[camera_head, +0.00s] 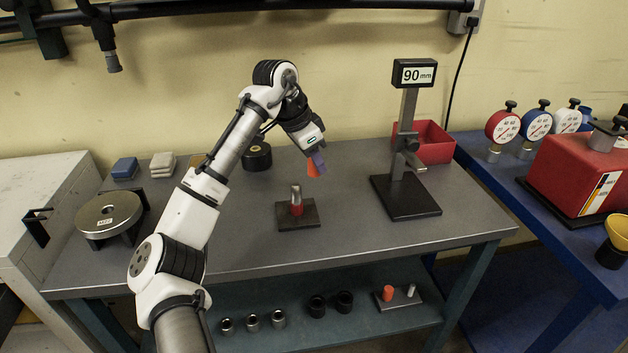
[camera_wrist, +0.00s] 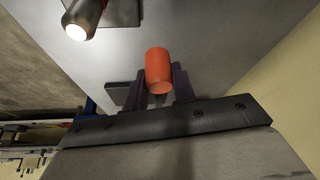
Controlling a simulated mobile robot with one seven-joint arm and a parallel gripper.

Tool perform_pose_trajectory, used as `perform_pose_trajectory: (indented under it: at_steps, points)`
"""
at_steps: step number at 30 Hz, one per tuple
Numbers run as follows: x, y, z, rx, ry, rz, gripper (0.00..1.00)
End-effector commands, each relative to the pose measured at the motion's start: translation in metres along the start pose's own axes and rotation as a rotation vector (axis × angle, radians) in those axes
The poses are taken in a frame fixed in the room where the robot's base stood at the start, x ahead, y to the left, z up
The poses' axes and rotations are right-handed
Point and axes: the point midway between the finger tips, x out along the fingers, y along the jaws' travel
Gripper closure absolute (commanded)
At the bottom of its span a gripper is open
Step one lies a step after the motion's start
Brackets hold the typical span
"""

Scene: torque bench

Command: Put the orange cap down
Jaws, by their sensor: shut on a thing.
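My gripper (camera_head: 316,163) is shut on the orange cap (camera_head: 312,169) and holds it above the back middle of the grey bench. In the wrist view the orange cap (camera_wrist: 158,70) sits between the two dark fingers, its open end toward the camera. In the head view the fingers hide part of the cap. A small dark plate (camera_head: 298,214) with an upright metal post, reddish at its lower part (camera_head: 297,208), stands on the bench in front of and left of the gripper. The post also shows at the top left of the wrist view (camera_wrist: 84,18).
A height gauge (camera_head: 405,130) reading 90 mm stands right of the gripper, with a red bin (camera_head: 436,143) behind it. A round metal disc (camera_head: 108,212) sits at the left. Another orange cap (camera_head: 388,293) is on the lower shelf. The bench's right front is clear.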

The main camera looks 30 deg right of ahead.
Motion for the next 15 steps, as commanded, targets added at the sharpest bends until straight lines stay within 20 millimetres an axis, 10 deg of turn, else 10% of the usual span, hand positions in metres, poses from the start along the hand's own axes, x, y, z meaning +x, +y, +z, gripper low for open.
perform_pose_trajectory:
  at_steps: [15]
  points:
    - [0.054, 0.0, 0.023, -0.001, 0.001, 0.001, 0.94]
